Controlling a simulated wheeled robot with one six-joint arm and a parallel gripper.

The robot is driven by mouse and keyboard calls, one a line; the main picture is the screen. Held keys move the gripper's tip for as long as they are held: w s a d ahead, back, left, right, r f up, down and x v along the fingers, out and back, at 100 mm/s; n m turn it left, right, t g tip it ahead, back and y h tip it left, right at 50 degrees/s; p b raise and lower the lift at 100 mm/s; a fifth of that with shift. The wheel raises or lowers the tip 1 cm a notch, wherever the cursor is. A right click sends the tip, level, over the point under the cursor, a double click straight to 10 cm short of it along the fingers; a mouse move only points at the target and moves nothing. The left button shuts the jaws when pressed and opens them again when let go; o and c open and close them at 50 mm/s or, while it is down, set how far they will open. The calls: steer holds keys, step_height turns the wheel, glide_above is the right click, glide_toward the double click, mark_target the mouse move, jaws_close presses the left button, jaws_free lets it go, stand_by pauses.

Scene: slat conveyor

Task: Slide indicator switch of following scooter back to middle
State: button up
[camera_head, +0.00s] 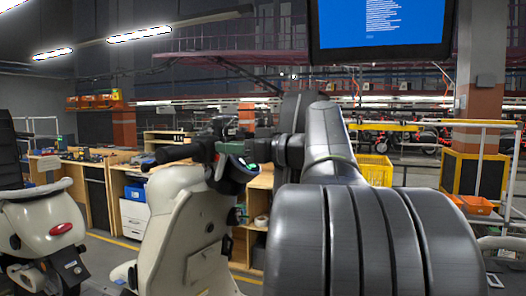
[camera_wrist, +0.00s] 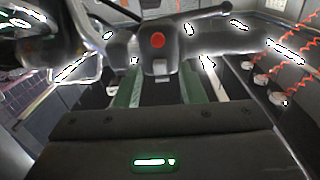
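The nearest scooter (camera_head: 175,220) has a cream body and stands at centre-left in the head view. Its dark handlebar (camera_head: 175,153) points left, beside the end of my arm. In the wrist view the dark block (camera_wrist: 155,140) with a green light fills the bottom. A dark bar (camera_wrist: 195,17) with a rounded end crosses the top, above a round red button (camera_wrist: 158,40). I cannot make out the indicator switch or its position.
Another cream scooter (camera_head: 40,225) with a red rear light stands at the left. Wooden workbenches (camera_head: 95,190) with tools are behind. A yellow crate (camera_head: 375,168) and a white railing (camera_head: 512,180) lie to the right. A screen (camera_head: 380,25) hangs above.

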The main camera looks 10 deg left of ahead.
steer(key=s+d+b, duration=0.2)
steer(key=d+b, duration=0.1)
steer(key=d, duration=0.9)
steer(key=shift+d, duration=0.25)
steer(key=shift+s+a, duration=0.1)
steer(key=w+a+p, duration=0.2)
steer(key=a+p, duration=0.1)
steer(key=a, duration=1)
steer(key=shift+w+a+p, duration=0.25)
steer(key=shift+p, duration=0.1)
steer(key=shift+d, duration=0.1)
